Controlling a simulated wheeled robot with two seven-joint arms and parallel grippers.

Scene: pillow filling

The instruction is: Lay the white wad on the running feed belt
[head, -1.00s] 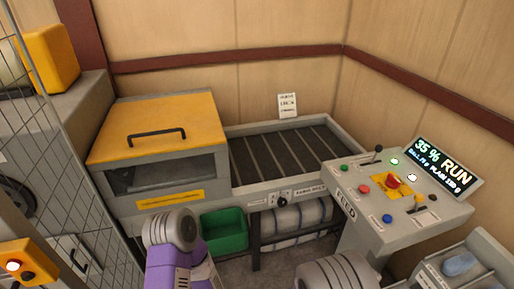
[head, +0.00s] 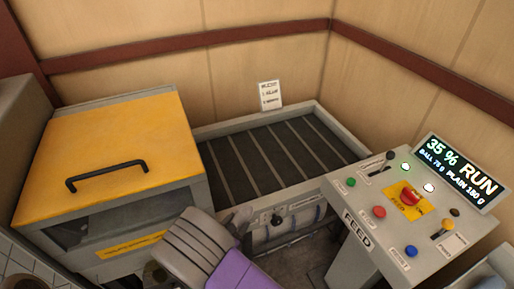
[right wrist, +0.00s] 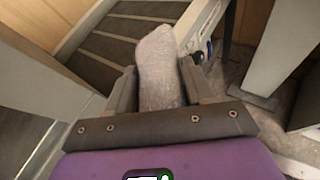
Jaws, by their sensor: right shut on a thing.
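The white wad (right wrist: 158,62) shows in the right wrist view as a pale grey-white, elongated lump. My right gripper (right wrist: 157,82) is shut on it, with a dark finger on each side and the wad sticking out past the tips. The feed belt (head: 262,160), dark with light slats, lies empty behind the arm. It also shows in the right wrist view (right wrist: 105,48), behind and left of the wad. My left gripper is not in view.
A yellow-lidded hood (head: 120,130) stands at the belt's left end. The control console (head: 375,228) stands at right, with buttons, levers and a display (head: 458,172) reading "35 % RUN". A raised frame (head: 340,137) borders the belt. A small sign (head: 269,95) is behind it.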

